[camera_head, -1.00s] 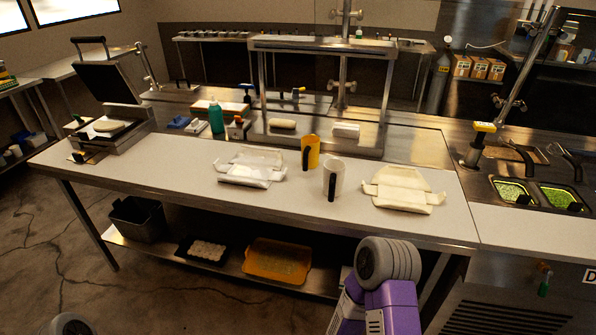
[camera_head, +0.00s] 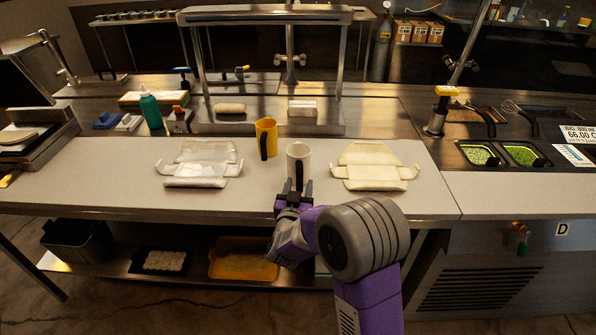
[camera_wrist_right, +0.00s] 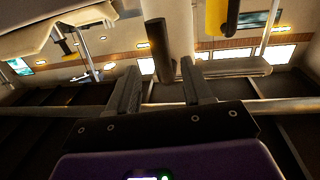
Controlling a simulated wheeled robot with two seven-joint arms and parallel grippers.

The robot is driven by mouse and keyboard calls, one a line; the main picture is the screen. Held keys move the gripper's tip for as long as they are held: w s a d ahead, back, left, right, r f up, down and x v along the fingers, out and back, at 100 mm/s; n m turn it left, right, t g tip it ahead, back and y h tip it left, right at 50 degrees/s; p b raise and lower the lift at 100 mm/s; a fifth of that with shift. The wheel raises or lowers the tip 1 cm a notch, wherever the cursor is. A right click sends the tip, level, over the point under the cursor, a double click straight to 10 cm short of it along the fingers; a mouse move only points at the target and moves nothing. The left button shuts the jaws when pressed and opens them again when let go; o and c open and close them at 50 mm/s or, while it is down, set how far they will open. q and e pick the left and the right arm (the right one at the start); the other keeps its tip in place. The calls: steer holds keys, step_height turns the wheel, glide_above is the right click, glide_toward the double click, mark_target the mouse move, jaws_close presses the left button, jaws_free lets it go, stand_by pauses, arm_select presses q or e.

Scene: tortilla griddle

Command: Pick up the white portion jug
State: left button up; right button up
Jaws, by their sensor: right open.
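The white portion jug (camera_head: 299,155) stands upright on the worktop in the head view, its black handle facing me. My right gripper (camera_head: 294,190) is open at the worktop's front edge, just in front of the handle, and partly covers its lower end. In the right wrist view the black handle (camera_wrist_right: 158,48) appears between the lines of the two open fingers (camera_wrist_right: 160,78), around their tips. I cannot tell whether they touch it. The jug stands free of any grip. My left gripper is out of view.
A yellow jug (camera_head: 265,138) stands close behind and left of the white one. Pale folded wraps lie on the left (camera_head: 205,165) and right (camera_head: 375,168). A green bottle (camera_head: 150,108) stands farther back. The worktop's front edge (camera_head: 200,212) lies under my right arm.

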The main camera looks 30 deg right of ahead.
mark_target(299, 182)
steer(key=shift+b+x, duration=0.3)
steer(key=shift+x, duration=1.6)
steer(key=shift+w+a+f, duration=0.1)
steer(key=shift+w+a, duration=0.05)
jaws_close()
